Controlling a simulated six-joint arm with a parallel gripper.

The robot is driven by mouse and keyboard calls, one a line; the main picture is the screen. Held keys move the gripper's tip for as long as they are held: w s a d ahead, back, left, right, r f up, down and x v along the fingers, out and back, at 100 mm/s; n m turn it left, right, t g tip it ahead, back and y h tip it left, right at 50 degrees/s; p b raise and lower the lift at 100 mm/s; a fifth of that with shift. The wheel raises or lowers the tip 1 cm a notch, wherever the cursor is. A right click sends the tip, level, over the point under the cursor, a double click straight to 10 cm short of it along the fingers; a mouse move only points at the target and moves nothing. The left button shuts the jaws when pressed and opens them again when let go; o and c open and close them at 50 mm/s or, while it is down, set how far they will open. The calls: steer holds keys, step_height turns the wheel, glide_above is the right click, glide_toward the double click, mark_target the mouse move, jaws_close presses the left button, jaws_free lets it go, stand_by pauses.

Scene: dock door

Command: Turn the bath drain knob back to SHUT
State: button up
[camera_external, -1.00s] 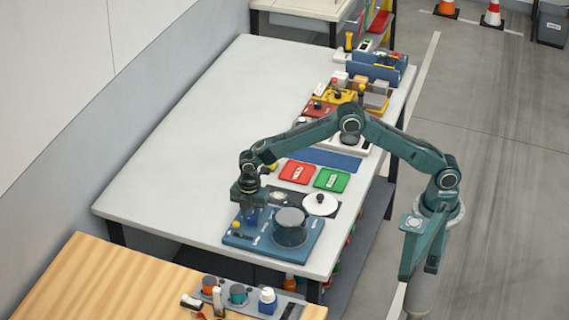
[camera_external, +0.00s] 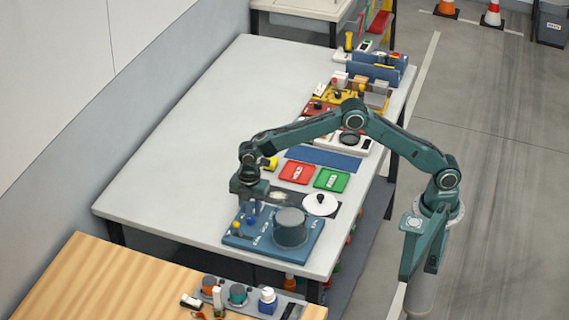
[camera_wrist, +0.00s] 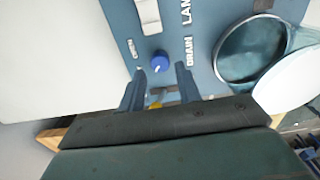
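The blue knob (camera_wrist: 160,62) stands on the blue bath panel (camera_wrist: 205,30), beside the lettering DRAIN. It also shows in the external view (camera_external: 251,220). A small pale mark shows on it in the wrist view; the small word near it is too blurred to read with certainty. My gripper (camera_wrist: 160,78) is open and empty, its two fingers apart. The knob lies just beyond the fingertips in the wrist view, not gripped. In the external view my gripper (camera_external: 252,205) hangs above and slightly behind the knob. A yellow knob (camera_external: 236,226) stands to its left.
A round blue-grey bath vessel (camera_external: 291,230) stands right of the knob on the same panel. A white round lid (camera_external: 320,206) lies behind it. Red (camera_external: 297,172) and green (camera_external: 331,180) trays sit farther back. The table's left side is clear.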

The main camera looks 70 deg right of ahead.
mark_target(250, 218)
step_height(250, 218, up, 11)
stand_by(0.4)
steer(key=shift+f, duration=0.1)
steer(key=s+d+r+m+t, duration=0.3)
steer(key=s+d+r+m, duration=0.6)
steer(key=s+d+r, duration=0.55)
steer(key=s+d+f+m+t, duration=0.1)
steer(key=s+d+f+m, duration=0.1)
steer(key=s, duration=0.5)
steer(key=s+d+f+m, duration=0.2)
steer(key=s+d+m, duration=0.1)
steer(key=s, duration=0.4)
steer(key=s+d+f+m+t, duration=0.1)
steer(key=s+d+f+m, duration=0.1)
steer(key=s, duration=0.6)
steer(key=shift+d+m+t, duration=0.3)
steer(key=shift+d+m, duration=0.55)
steer(key=shift+m, duration=0.25)
